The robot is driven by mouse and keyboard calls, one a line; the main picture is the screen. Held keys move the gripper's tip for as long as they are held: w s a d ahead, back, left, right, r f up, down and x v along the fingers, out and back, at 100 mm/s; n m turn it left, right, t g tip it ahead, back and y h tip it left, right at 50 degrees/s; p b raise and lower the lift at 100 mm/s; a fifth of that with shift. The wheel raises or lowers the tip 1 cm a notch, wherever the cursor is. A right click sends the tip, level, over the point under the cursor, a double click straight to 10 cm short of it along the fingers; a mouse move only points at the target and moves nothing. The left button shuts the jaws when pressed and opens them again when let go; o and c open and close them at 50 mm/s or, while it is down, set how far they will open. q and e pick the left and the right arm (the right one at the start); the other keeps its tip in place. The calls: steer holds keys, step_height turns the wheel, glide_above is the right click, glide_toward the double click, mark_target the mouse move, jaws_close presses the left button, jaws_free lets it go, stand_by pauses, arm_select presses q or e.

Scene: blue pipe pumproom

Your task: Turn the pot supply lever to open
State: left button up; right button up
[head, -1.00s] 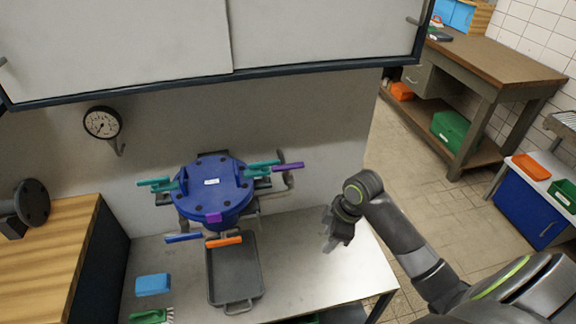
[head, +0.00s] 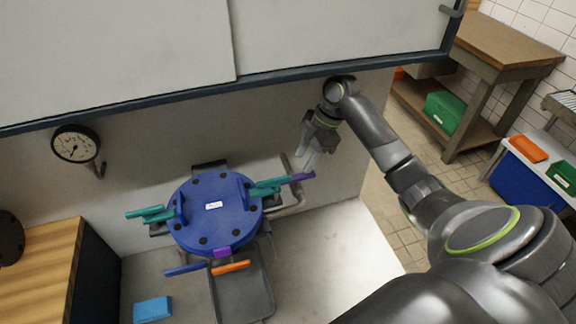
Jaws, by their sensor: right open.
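A blue round pot-like unit (head: 214,212) with a small white label stands on the metal bench. Several coloured levers are around it: a purple lever (head: 301,178) at its right, teal levers (head: 266,187) beside that, teal levers (head: 150,213) at its left, a blue lever (head: 184,270) and an orange lever (head: 231,267) at its front. No readable label shows which is the pot supply lever. My right gripper (head: 311,160) is open, pointing down, just above the purple lever's end; whether they touch is unclear. My left gripper is out of view.
A wall cabinet (head: 330,35) hangs close above my right arm. A pressure gauge (head: 76,144) is on the wall at left. A grey tray (head: 245,298) and a blue block (head: 152,309) lie on the bench. The bench's right part (head: 335,240) is clear.

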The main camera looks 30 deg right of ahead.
mark_target(298, 176)
steer(key=f, duration=0.1)
steer(key=a+f+p, duration=0.1)
steer(key=a+f, duration=0.1)
steer(key=f, duration=0.1)
steer(key=shift+s, duration=0.4)
steer(key=shift+p+x, duration=0.3)
steer(key=shift+x, duration=0.7)
steer(key=shift+w+f, duration=0.25)
jaws_close()
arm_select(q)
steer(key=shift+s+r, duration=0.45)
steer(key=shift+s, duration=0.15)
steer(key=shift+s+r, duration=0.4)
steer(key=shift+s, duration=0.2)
